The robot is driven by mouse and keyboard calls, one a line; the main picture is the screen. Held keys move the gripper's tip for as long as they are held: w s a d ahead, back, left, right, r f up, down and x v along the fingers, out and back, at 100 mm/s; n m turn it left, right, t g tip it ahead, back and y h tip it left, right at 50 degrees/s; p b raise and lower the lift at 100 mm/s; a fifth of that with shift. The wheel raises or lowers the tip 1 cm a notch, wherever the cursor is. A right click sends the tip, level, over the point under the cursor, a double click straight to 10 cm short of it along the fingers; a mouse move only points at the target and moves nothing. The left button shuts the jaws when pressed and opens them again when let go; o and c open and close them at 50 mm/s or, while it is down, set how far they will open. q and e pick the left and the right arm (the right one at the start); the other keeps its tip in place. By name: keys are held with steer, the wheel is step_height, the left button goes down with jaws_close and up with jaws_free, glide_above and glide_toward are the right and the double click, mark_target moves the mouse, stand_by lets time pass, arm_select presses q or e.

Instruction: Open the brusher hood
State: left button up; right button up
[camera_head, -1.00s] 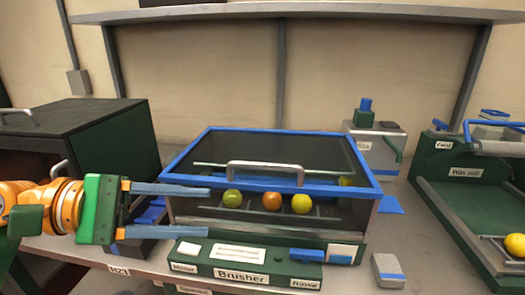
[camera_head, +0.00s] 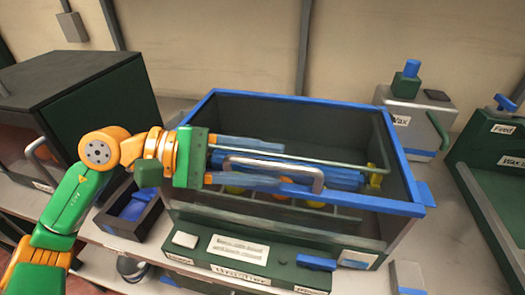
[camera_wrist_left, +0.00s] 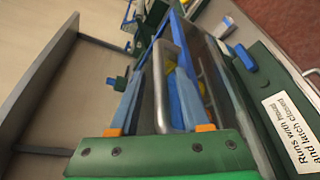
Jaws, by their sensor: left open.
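The brusher (camera_head: 240,262) stands in mid-view, with a blue-framed, dark see-through hood (camera_head: 300,98) on top. The hood looks down, its front blue edge lying along the front of the box. A silver bar handle (camera_head: 318,178) sits on that front edge. My left gripper (camera_head: 283,167) comes in from the left with open fingers, one behind and one in front of the handle. In the left wrist view the handle (camera_wrist_left: 160,88) lies between the two blue fingers; contact cannot be told. My right gripper is not in view.
Fruits (camera_head: 283,190) lie inside the brusher, partly hidden by the fingers and handle. A dark box with a handle (camera_head: 75,85) stands at left, beside a small bin (camera_head: 130,212). The wax unit (camera_head: 415,115) is behind right, and a green feed machine (camera_head: 490,155) at far right.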

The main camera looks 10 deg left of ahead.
arm_select(q)
steer(key=shift+s, duration=0.1)
jaws_close()
stand_by(1.3)
